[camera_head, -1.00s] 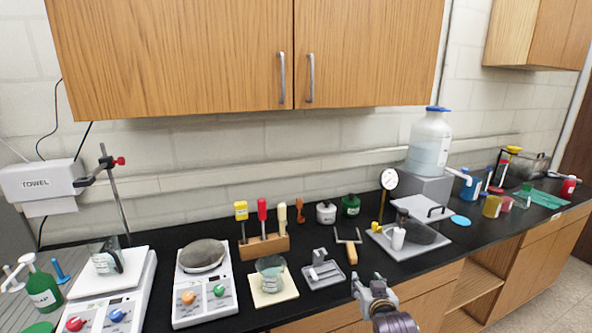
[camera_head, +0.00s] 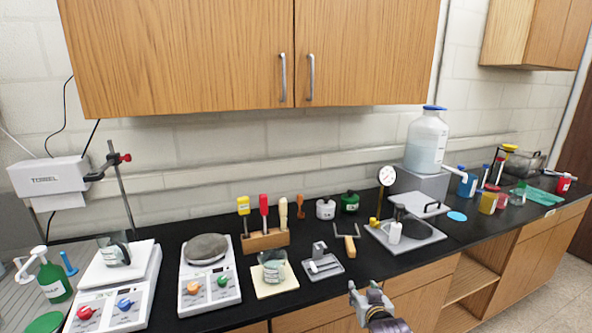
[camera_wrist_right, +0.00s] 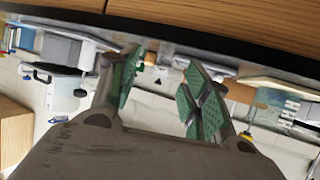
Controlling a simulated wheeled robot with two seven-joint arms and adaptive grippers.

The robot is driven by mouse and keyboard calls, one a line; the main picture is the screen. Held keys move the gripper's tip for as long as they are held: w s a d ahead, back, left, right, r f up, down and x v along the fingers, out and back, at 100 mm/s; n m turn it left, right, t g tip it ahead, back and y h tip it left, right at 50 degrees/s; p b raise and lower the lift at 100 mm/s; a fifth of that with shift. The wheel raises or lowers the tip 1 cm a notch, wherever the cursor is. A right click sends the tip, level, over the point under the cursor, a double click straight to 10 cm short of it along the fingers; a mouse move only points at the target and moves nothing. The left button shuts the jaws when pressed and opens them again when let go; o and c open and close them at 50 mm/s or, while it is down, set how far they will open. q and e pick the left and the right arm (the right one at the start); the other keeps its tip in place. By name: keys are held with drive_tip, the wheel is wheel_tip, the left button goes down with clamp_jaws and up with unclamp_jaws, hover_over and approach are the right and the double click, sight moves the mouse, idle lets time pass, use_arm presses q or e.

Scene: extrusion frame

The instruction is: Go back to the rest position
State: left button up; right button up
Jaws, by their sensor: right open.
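My right gripper (camera_head: 368,293) is in front of the black bench top's front edge, low in the head view, with nothing between its fingers. In the right wrist view its two green-padded fingers (camera_wrist_right: 160,95) are spread apart and empty. The wrist view is tilted and shows the bench edge (camera_wrist_right: 190,38) across the top. My left gripper does not show in the head view.
The black bench top (camera_head: 335,290) holds two stirrer hotplates (camera_head: 205,295), a beaker (camera_head: 273,268), a wooden tool block (camera_head: 264,240) and a metal plate with a ring (camera_head: 420,232). A large bottle (camera_head: 427,142) stands behind. Open floor lies at lower right (camera_head: 550,290).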

drive_tip(key=s+a+f+n+g, duration=0.15)
drive_tip(key=s+f, duration=0.35)
drive_tip(key=f, duration=0.8)
drive_tip(key=s+f+g+y, duration=0.15)
drive_tip(key=s+f, duration=0.35)
drive_tip(key=f, duration=0.8)
drive_tip(key=s+f+n+g+h, duration=0.1)
drive_tip(key=s+f+g, duration=0.3)
drive_tip(key=f, duration=1)
drive_tip(key=s+d+f+g, duration=0.1)
drive_tip(key=s+d+f, duration=0.1)
drive_tip(key=s+f, duration=0.5)
drive_tip(key=s+d+f+g, duration=0.2)
drive_tip(key=s+f, duration=0.6)
drive_tip(key=s, duration=1.2)
drive_tip(key=s+d+f+g, duration=0.2)
drive_tip(key=s+d+f, duration=0.2)
drive_tip(key=s, duration=0.9)
wheel_tip(320, 180, down, 4)
drive_tip(key=shift+s+r, duration=0.15)
drive_tip(key=shift+r, duration=0.05)
